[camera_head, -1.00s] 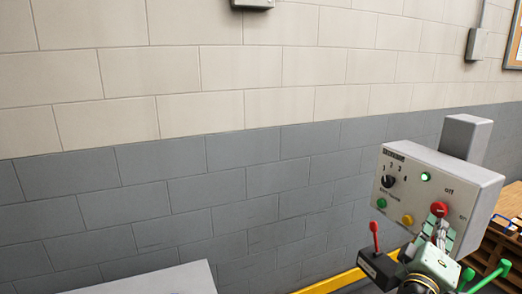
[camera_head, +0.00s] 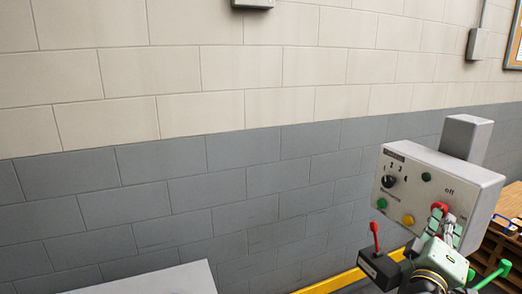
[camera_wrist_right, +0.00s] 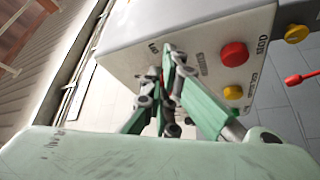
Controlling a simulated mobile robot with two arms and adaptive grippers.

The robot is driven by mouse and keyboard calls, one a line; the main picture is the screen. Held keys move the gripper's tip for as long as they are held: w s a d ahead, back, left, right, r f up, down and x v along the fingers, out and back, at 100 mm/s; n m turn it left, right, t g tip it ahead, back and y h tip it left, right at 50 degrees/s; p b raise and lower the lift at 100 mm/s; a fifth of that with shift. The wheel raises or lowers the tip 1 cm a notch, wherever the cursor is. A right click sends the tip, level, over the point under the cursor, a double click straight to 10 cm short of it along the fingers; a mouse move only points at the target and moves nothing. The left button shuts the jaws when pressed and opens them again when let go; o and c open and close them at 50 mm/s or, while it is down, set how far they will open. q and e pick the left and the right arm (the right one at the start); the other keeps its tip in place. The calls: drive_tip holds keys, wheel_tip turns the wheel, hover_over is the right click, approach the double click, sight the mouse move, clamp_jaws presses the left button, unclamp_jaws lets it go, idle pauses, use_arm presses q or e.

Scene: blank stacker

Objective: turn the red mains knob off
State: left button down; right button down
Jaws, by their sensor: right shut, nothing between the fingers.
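The red mains knob (camera_head: 440,207) is on the right part of the grey control box's (camera_head: 460,176) front face, between the "off" mark and a mark at lower right. My right gripper (camera_head: 443,217) is shut and empty, with its fingertips at the knob and covering part of it. I cannot tell whether they touch it, or which way the knob points. The green lamp (camera_head: 426,177) above is dark. In the right wrist view the fingers (camera_wrist_right: 168,62) are close together against the box face. My left gripper is not in view.
The box also has a black selector (camera_head: 388,181), a green button (camera_head: 381,203) and a yellow button (camera_head: 407,219). A red-handled lever (camera_head: 375,236) on a black block stands left of my right gripper. A brown wooden unit (camera_head: 503,245) is at the right.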

idle(0.4)
drive_tip(key=shift+s+d+f, duration=0.1)
drive_tip(key=shift+s+f, duration=0.05)
drive_tip(key=shift+s, duration=0.25)
drive_tip(key=a, duration=0.1)
drive_tip(key=s+a, duration=0.1)
drive_tip(key=a, duration=0.1)
drive_tip(key=s+a+b, duration=0.1)
drive_tip(key=a, duration=0.1)
drive_tip(key=shift+s+a, duration=0.1)
drive_tip(key=shift+a, duration=0.15)
